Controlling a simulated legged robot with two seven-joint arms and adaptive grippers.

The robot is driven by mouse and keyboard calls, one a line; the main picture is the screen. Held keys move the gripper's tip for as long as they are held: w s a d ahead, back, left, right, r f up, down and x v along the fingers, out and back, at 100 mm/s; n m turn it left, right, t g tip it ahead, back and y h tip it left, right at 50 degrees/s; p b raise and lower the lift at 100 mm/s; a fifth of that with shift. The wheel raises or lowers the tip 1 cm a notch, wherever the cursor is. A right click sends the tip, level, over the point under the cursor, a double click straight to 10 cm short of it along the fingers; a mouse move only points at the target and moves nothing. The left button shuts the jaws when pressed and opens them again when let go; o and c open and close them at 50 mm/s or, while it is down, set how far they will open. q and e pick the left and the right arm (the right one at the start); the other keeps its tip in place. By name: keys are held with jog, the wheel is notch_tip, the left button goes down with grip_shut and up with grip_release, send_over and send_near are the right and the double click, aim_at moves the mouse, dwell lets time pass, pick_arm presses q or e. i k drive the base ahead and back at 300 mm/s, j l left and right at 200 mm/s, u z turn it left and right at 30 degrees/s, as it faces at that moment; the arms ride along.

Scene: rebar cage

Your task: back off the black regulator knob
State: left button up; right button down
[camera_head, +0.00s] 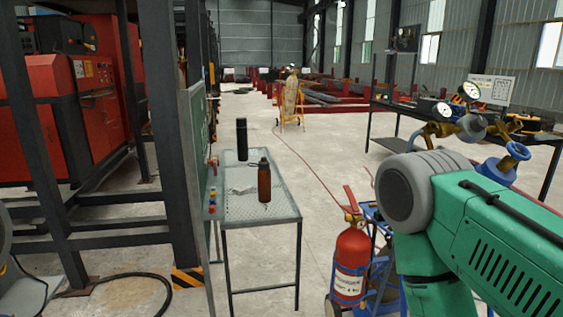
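A brass regulator (438,129) with round white-faced gauges (471,90) shows at the right, just above and behind my green right arm. A small dark knob-like part (514,126) sits at its right side; I cannot tell for sure that it is the black regulator knob. A blue handwheel (517,150) is just below it.
A red fire extinguisher (351,260) stands beside a blue cart (377,264). A mesh-top table (230,206) holds a brown bottle (264,181) and a black bottle (242,139). A dark bench (395,144) stands behind. A black steel frame (50,160) fills the left. Central floor is open.

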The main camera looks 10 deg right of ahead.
aim_at(480, 123)
jog(key=i+l+z, duration=0.1)
jog(key=z, duration=0.3)
jog(key=i+l+z, duration=0.1)
jog(key=z, duration=0.3)
jog(key=i+z, duration=0.1)
jog(key=z, duration=0.25)
jog(key=i+z, duration=0.1)
jog(key=z, duration=0.3)
jog(key=i, duration=0.75)
